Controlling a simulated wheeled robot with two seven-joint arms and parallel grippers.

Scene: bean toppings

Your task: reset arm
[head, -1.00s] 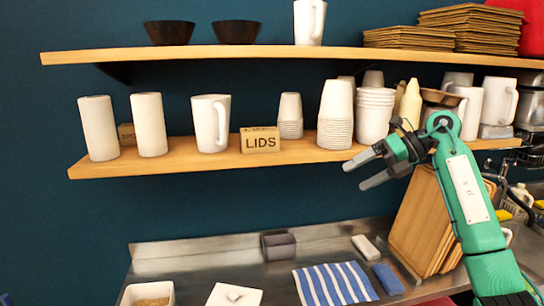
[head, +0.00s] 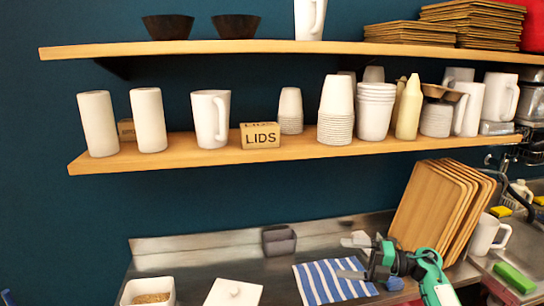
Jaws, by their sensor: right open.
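My right gripper (head: 342,257), with grey fingers on a green arm, is low over the steel counter (head: 205,262) at the lower right of the head view. Its two fingers are spread apart with nothing between them. It is above the blue and white striped cloth (head: 322,286) and in front of the leaning wooden trays. Whether a finger touches the cloth cannot be told. My left gripper is not in view.
A white container with beans (head: 148,286) and a white lidded container (head: 233,293) stand at the front left. A grey box (head: 279,241) is at the back. Wooden trays (head: 430,207) lean at the right. The shelf (head: 190,153) holds cups and bottles.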

